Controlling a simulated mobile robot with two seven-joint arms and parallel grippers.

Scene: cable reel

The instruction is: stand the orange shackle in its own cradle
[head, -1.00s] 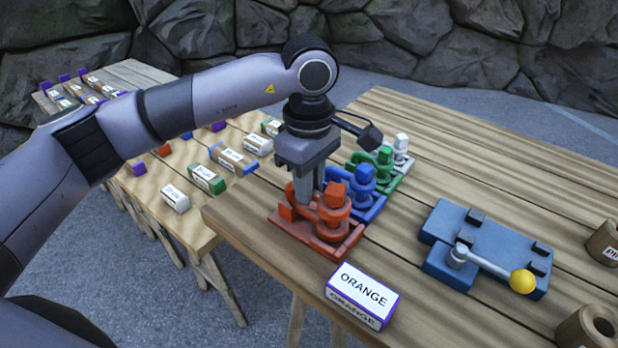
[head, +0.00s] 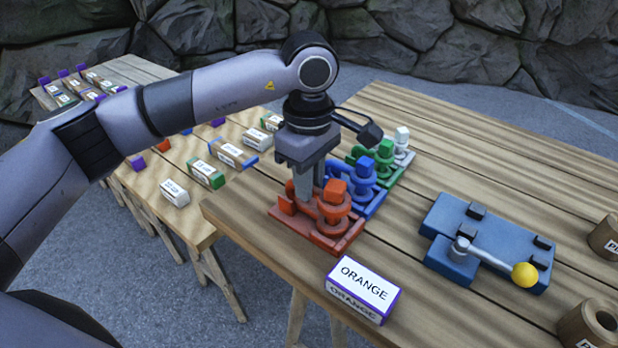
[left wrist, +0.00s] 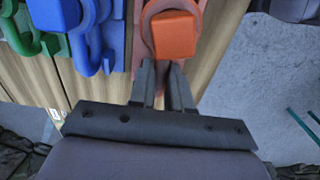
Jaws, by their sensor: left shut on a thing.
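The orange cradle (head: 345,246) stands at the left edge of the near table, behind the white ORANGE label block (head: 363,285). The orange shackle (head: 334,212) is at the cradle, its rounded part below a square orange block. My left gripper (head: 305,195) points down there, its fingers shut on the shackle. In the left wrist view the two fingertips (left wrist: 166,72) meet the near side of the orange shackle (left wrist: 150,14), below the square block. Whether the shackle is fully seated is hard to tell, as same-coloured parts overlap. My right gripper is not in view.
Blue (head: 368,190), green (head: 384,155) and white (head: 402,143) sets stand in a row close behind the orange one. A blue fixture (head: 490,230) with a yellow-knobbed lever stands to the right. Brown cylinders sit at the right edge. Bare planks lie between.

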